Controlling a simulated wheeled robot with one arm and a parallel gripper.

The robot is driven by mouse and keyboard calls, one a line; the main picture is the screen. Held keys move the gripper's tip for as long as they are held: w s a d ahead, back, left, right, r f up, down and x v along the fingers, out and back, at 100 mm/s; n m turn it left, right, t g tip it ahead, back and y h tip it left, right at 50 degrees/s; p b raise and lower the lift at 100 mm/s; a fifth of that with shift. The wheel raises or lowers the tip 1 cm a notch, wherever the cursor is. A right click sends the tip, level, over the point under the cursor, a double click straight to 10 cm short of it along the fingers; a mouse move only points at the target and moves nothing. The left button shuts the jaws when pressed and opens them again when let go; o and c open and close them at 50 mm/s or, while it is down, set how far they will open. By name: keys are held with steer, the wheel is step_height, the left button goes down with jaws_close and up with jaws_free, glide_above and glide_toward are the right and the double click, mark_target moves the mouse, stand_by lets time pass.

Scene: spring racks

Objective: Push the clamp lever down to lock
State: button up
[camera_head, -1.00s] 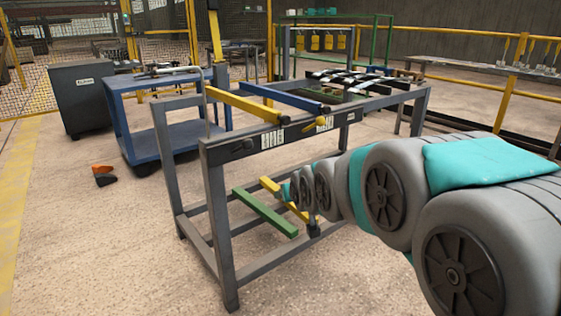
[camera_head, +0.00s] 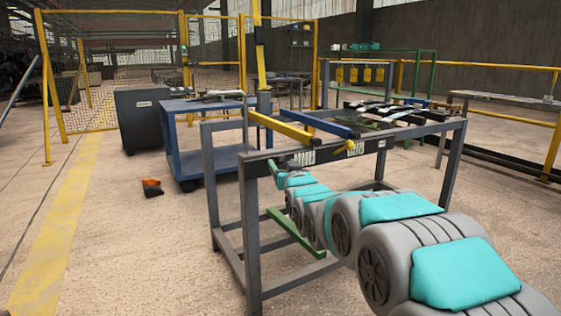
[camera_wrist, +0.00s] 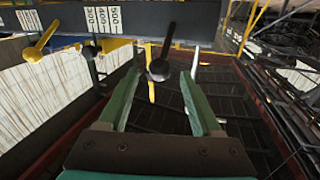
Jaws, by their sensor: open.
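A black lever (camera_wrist: 159,68) with a rounded end hangs from the dark rail in the wrist view. A yellow lever (camera_wrist: 40,45) sits to its left; it also shows on the front rail in the head view (camera_head: 348,146). I cannot tell for certain which one is the clamp lever. My gripper (camera_wrist: 160,77) is open, its two green fingers on either side of the black lever's end with visible gaps. Contact and depth are unclear. In the head view, my gripper (camera_head: 274,168) is small, just under the rack's front rail.
The grey rack (camera_head: 252,240) has yellow (camera_head: 283,126) and blue (camera_head: 330,124) bars on top. A green bar (camera_head: 296,232) lies low in its frame. A blue cart (camera_head: 205,160) and dark cabinet (camera_head: 150,122) stand behind left. The floor at left is mostly clear.

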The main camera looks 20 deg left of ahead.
mark_target(281, 162)
steer(key=shift+x, duration=2.2)
steer(key=shift+f, duration=0.1)
jaws_close()
